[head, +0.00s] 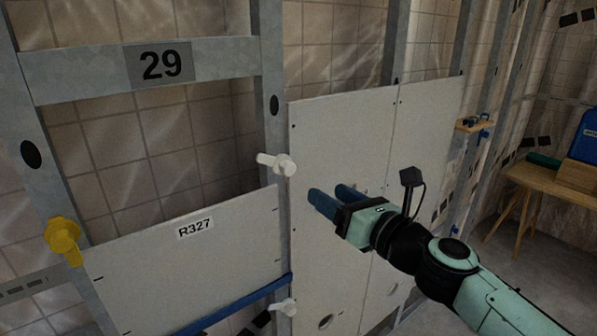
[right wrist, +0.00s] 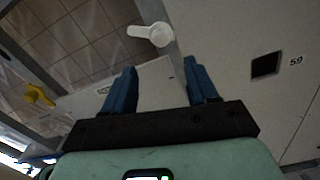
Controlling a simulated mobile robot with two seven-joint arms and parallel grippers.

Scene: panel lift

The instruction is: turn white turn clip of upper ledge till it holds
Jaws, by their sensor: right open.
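The upper white turn clip (head: 277,163) sits on the metal stud just above the top right corner of the panel marked R327 (head: 240,235). Its handle points left, roughly level, above the panel's top edge. In the right wrist view the white clip (right wrist: 150,33) shows ahead of the fingers, its handle also to the left. My right gripper (head: 332,198) is open and empty, right of and a little below the clip, apart from it. It also shows in the right wrist view (right wrist: 160,68). My left gripper is out of view.
A yellow clip (head: 63,240) is on the left stud. A second white clip (head: 285,307) sits lower, near a blue ledge (head: 240,307) under the panel. Mounted boards (head: 340,130) lie behind my gripper. A wooden table (head: 545,182) stands at the right.

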